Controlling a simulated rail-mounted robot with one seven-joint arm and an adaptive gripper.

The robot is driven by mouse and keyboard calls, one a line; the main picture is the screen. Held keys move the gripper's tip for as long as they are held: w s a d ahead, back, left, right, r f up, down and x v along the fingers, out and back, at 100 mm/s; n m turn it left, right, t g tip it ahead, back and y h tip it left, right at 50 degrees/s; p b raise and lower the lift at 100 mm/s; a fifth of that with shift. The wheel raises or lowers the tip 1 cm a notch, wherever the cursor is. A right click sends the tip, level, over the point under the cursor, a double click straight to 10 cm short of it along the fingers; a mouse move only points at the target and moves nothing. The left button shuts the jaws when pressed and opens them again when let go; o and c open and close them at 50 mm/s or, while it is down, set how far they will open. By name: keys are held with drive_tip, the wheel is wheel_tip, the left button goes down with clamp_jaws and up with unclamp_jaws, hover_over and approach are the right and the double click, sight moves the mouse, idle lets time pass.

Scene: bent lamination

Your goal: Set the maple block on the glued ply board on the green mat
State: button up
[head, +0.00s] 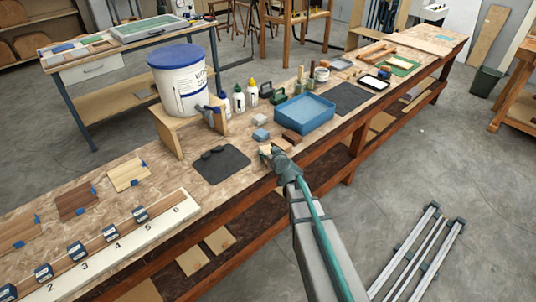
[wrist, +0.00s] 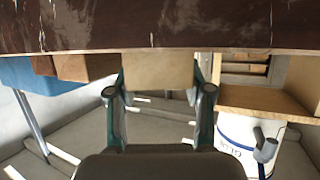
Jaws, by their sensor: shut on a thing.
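My gripper (head: 273,156) is above the near front edge of the workbench, in front of the blue bin. It is shut on a pale wooden block, the maple block (head: 265,149). In the wrist view the block (wrist: 160,70) sits between the two fingers of my gripper (wrist: 160,85). The green mat (head: 407,65) lies far along the bench to the upper right, well away from my gripper. It is small in the view, and I cannot clearly make out the glued ply board there.
A white bucket (head: 180,82) is on a wooden stand to the left. Dark mats (head: 221,164) (head: 350,97) lie on the bench. The floor in front has metal rails (head: 425,245).

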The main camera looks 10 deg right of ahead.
drive_tip(key=shift+r, duration=0.1)
drive_tip(key=shift+r, duration=0.7)
drive_tip(key=s+d+r+b, duration=0.1)
drive_tip(key=s+r+b, duration=0.7)
drive_tip(key=s+r, duration=0.1)
drive_tip(key=shift+s+d, duration=0.15)
drive_tip(key=shift+s, duration=0.45)
